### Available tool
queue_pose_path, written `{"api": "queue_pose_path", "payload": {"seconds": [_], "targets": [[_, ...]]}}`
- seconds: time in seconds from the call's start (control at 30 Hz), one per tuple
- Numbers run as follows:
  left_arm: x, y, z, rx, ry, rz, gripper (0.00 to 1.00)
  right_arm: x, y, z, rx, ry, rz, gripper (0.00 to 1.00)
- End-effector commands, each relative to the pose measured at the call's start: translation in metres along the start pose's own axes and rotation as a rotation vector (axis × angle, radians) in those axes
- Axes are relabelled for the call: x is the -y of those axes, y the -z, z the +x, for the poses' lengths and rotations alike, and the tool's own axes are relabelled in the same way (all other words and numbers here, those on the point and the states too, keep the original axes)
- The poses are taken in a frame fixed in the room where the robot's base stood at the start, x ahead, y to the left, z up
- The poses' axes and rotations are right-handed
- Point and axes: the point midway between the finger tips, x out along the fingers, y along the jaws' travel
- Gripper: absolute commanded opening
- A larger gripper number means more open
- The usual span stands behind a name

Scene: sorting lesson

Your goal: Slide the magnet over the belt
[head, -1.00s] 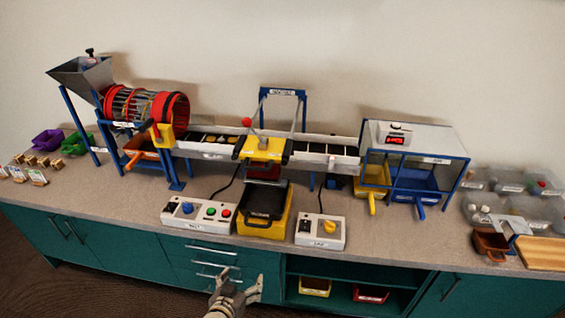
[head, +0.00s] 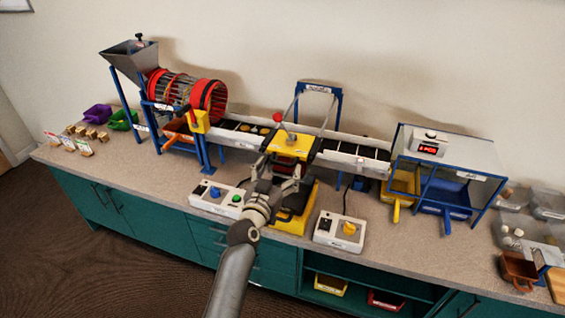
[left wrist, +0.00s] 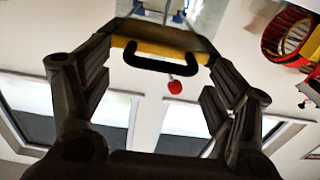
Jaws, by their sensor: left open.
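The yellow magnet block (head: 292,143) sits across the middle of the belt (head: 351,158), below a blue frame (head: 319,89). In the left wrist view its yellow edge (left wrist: 170,47) and black handle (left wrist: 160,63) show at the top, with a red ball (left wrist: 175,87) below the handle. My left gripper (head: 277,178) is open in front of the magnet and low by its near side. In the left wrist view the handle lies across the gap between the open fingers (left wrist: 158,100), not gripped. My right gripper is not in view.
Control boxes stand left (head: 217,198) and right (head: 340,231) of my left arm. A drum (head: 187,92) and hopper stand at the belt's left end. A clear-sided housing (head: 445,165) with yellow and blue bins stands at the right end.

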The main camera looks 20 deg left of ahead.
Motion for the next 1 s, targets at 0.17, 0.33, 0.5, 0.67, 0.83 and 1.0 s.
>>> {"api": "queue_pose_path", "payload": {"seconds": [0.17, 0.33, 0.5, 0.67, 0.83, 1.0], "targets": [[0.000, 0.000, 0.021, 0.000, 0.000, 0.001, 0.81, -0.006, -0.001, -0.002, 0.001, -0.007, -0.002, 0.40], [0.000, 0.000, 0.029, 0.001, 0.000, -0.001, 0.81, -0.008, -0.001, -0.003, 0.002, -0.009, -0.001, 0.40], [0.000, 0.000, 0.031, 0.000, 0.000, -0.001, 0.81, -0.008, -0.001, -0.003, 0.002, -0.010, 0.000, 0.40], [0.000, 0.000, 0.030, 0.001, 0.000, 0.000, 0.76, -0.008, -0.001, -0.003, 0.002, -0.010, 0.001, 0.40], [0.000, -0.001, 0.030, 0.001, 0.000, 0.000, 0.54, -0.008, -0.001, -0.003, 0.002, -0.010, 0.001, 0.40], [0.000, -0.001, 0.030, 0.002, -0.001, -0.001, 0.32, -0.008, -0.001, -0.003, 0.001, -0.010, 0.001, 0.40]]}}
